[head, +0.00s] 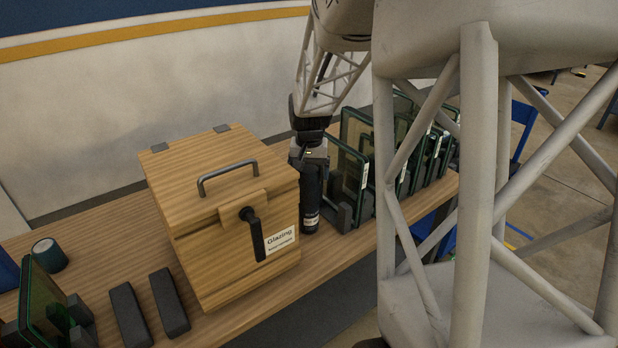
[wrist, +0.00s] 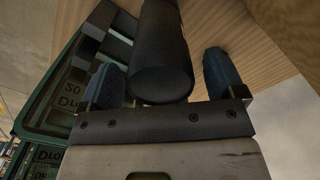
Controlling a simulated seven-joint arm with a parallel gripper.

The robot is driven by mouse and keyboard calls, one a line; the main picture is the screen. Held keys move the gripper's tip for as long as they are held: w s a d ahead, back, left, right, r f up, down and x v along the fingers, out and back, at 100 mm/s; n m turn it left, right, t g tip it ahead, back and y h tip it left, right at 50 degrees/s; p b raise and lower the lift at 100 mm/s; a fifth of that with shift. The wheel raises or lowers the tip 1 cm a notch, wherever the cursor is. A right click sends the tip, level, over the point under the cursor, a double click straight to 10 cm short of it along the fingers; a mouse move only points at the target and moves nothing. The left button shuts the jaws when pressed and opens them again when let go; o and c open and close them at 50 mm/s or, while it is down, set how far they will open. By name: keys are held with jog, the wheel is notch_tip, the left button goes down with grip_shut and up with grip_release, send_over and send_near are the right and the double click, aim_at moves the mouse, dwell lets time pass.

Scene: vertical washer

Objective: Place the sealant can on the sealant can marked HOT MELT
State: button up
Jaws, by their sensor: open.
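A dark cylindrical can (head: 311,205) with a small white label near its lower end stands on the bench between the wooden box and the glass panes. My gripper (head: 311,158) is above it, pointing down. In the wrist view the dark can (wrist: 160,60) lies between the two blue-grey fingers, with a gap on each side, so the jaws are open around it. A second, dark teal can (head: 49,257) with a pale top stands at the far left of the bench. I cannot read the marking on either can, so I cannot tell which says HOT MELT.
A wooden box (head: 215,225) marked Glazing, with a top handle, stands close left of my gripper. Green-edged glass panes (head: 348,160) stand in racks close right. Two dark bars (head: 170,302) and another pane (head: 42,305) are at the front left. A wall runs behind the bench.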

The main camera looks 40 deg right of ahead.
notch_tip(320, 180, up, 10)
jog(key=shift+f, duration=0.2)
dwell(0.8)
jog(key=shift+a+r, duration=0.25)
jog(key=shift+a, duration=0.05)
jog(key=s+a+r, duration=0.2)
jog(key=a, duration=0.3)
jog(key=s+a+r+n+t, duration=0.1)
jog(key=s+a+r, duration=0.2)
jog(key=a, duration=0.3)
jog(key=s+a+r+n, duration=0.1)
jog(key=s+a+r, duration=0.1)
jog(key=a, duration=0.3)
jog(key=shift+s+a+r+t+y, duration=0.15)
jog(key=shift+s+r+t+y, duration=0.2)
jog(key=shift+r, duration=0.3)
jog(key=s+a+f+n, duration=0.3)
jog(key=s+a, duration=0.2)
jog(key=s, duration=0.4)
jog(key=s+a+f+n, duration=0.3)
jog(key=s+a, duration=0.2)
jog(key=s, duration=0.3)
jog(key=shift+s+f+t+h, duration=0.35)
jog(key=shift+f+t+h, duration=0.05)
jog(key=shift+t+h, duration=0.05)
